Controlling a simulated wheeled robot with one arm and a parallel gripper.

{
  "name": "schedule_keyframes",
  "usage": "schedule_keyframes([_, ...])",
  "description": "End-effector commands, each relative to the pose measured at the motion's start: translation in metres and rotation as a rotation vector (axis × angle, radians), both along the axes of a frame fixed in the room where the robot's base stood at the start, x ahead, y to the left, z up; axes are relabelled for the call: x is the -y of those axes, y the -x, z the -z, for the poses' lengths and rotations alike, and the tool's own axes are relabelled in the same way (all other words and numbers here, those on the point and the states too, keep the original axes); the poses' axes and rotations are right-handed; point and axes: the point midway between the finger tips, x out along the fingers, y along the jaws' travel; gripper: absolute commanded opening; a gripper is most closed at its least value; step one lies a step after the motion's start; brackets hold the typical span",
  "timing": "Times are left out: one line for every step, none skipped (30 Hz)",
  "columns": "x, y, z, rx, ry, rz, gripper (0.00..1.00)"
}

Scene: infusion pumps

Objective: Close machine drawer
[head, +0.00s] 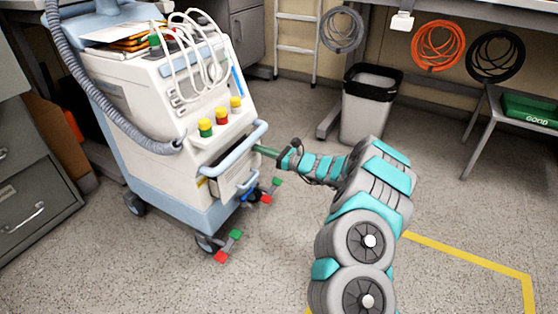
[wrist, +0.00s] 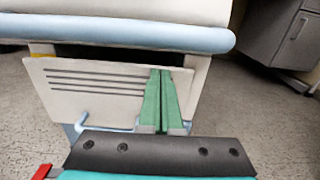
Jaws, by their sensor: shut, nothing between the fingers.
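The machine (head: 205,115) is a white and light-blue wheeled cart at the left of the head view. Its drawer (head: 235,182) is low on the front, below a light-blue bar (head: 236,150). In the wrist view the drawer's pale slotted front (wrist: 100,95) fills the middle, with a dark gap above its top edge, so it seems to stand out somewhat. My gripper (wrist: 163,72) has its green fingers together and empty, over the right part of the drawer front near the top edge. In the head view the gripper (head: 260,150) reaches the machine's front from the right. I cannot tell whether the tips touch.
The light-blue bar (wrist: 120,36) crosses just above the drawer. Red and green pedals (head: 228,245) stick out at the machine's base. A grey cabinet (head: 30,180) stands at left, and a bin (head: 367,110) at the back.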

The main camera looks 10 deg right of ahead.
Motion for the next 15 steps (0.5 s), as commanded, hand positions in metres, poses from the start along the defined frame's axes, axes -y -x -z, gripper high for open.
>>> schedule_keyframes([-0.010,-0.005,0.004,0.000,0.001,-0.004,0.00])
schedule_keyframes([-0.015,-0.008,0.004,0.000,0.001,-0.004,0.00])
schedule_keyframes([-0.020,-0.012,0.003,-0.001,0.001,-0.003,0.00])
schedule_keyframes([-0.023,-0.015,0.003,-0.001,0.002,-0.002,0.00])
schedule_keyframes([-0.026,-0.017,0.003,-0.001,0.002,-0.002,0.00])
schedule_keyframes([-0.029,-0.020,0.003,0.000,0.002,-0.001,0.00])
schedule_keyframes([-0.031,-0.023,0.002,0.000,0.003,0.000,0.00])
schedule_keyframes([-0.033,-0.024,0.002,0.000,0.002,0.001,0.00])
schedule_keyframes([-0.036,-0.026,0.002,0.000,0.002,0.000,0.00])
schedule_keyframes([-0.037,-0.027,0.002,-0.001,0.002,0.000,0.00])
schedule_keyframes([-0.038,-0.028,0.002,-0.001,0.002,0.000,0.00])
schedule_keyframes([-0.040,-0.029,0.001,-0.002,0.001,0.001,0.00])
schedule_keyframes([-0.040,-0.030,0.001,-0.002,0.001,0.001,0.00])
schedule_keyframes([-0.041,-0.030,0.001,-0.002,0.001,0.001,0.00])
schedule_keyframes([-0.041,-0.030,0.001,-0.002,0.001,0.002,0.00])
